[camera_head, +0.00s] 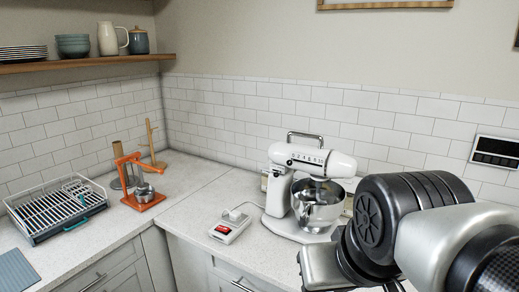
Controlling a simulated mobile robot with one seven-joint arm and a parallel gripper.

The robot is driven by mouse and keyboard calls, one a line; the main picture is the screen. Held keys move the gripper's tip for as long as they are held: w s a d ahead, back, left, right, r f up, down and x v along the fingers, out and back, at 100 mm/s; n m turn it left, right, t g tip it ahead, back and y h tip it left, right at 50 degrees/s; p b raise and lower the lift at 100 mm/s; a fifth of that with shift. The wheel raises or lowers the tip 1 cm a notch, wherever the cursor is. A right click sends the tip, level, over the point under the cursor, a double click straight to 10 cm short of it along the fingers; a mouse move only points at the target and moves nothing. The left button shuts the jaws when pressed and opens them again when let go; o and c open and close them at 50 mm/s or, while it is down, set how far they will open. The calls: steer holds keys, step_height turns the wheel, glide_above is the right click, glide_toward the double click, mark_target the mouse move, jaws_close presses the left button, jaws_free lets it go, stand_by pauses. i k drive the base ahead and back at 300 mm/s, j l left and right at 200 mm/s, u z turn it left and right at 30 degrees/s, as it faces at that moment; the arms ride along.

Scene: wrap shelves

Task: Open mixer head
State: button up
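A white stand mixer (280,190) stands on the light countertop near the back wall. Its head (312,158) lies about level, lowered over the metal bowl (318,205), with a row of dark marks along its side. A metal loop handle (304,134) rises above the head.
A white device with a red display (229,227) lies left of the mixer. An orange press (142,185), wooden stand (152,145) and dish rack (58,208) stand farther left. A wall shelf (80,64) holds crockery. A dark panel (495,152) is on the right wall.

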mark_target(328, 163)
steer(key=i+j+z, duration=0.2)
steer(key=z, duration=0.2)
steer(key=i+j+z, duration=0.15)
steer(key=z, duration=0.3)
